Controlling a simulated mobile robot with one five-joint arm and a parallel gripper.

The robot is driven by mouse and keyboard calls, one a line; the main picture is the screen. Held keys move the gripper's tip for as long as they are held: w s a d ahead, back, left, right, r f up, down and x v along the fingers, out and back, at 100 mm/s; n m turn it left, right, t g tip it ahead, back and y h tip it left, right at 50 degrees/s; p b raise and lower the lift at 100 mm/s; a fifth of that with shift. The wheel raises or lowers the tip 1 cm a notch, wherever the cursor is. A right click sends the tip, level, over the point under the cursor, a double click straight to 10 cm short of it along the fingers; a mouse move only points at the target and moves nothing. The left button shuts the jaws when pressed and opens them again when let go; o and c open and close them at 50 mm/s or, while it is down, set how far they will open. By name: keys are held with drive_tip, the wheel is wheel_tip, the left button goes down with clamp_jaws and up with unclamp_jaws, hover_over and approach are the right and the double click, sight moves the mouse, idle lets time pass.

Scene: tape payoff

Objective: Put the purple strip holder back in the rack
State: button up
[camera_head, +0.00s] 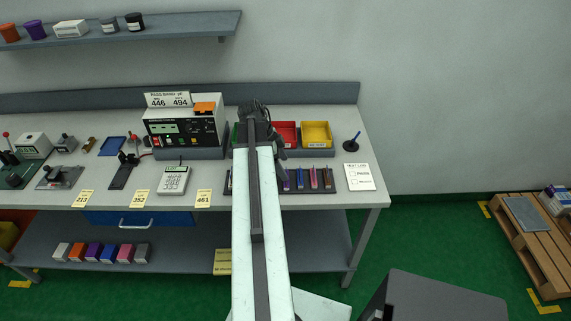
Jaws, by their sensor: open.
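The rack (320,190) is a dark low holder on the right part of the bench, partly hidden by my arm. Several slim coloured strip holders stand in it. A purple strip holder (286,181) seems to be among them just right of my arm, but it is small and I cannot tell how it is seated. My gripper (257,110) is at the back of the bench, beside the instrument and in front of the coloured bins. It is open, seen from behind, and its fingertips are largely hidden. I see nothing held in it.
A red bin (286,133) and a yellow bin (317,134) stand behind the rack. The instrument (185,125) stands to the left. A white card (359,177) and a dark stand (352,143) are at the right. Several coloured boxes (108,253) sit on the lower shelf.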

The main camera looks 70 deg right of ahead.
drive_tip(key=p+v, duration=0.6)
drive_tip(key=v, duration=0.2)
drive_tip(key=shift+r, duration=0.3)
drive_tip(key=shift+w, duration=0.1)
drive_tip(key=w+a+f+n+t, duration=0.1)
drive_tip(key=w+a+n+t, duration=0.2)
drive_tip(key=w+a+n, duration=1.9)
drive_tip(key=w+a+n+y, duration=0.1)
drive_tip(key=w+a+n, duration=0.2)
drive_tip(key=a, duration=0.8)
drive_tip(key=w+a+n+t, duration=0.1)
drive_tip(key=w+a+n, duration=0.25)
drive_tip(key=a, duration=0.75)
drive_tip(key=w+a+n+y, duration=0.1)
drive_tip(key=w+a+n, duration=0.15)
drive_tip(key=a, duration=0.85)
wheel_tip(320, 180, down, 6)
drive_tip(key=b, duration=0.5)
drive_tip(key=shift+f+n, duration=0.2)
drive_tip(key=shift+n, duration=0.2)
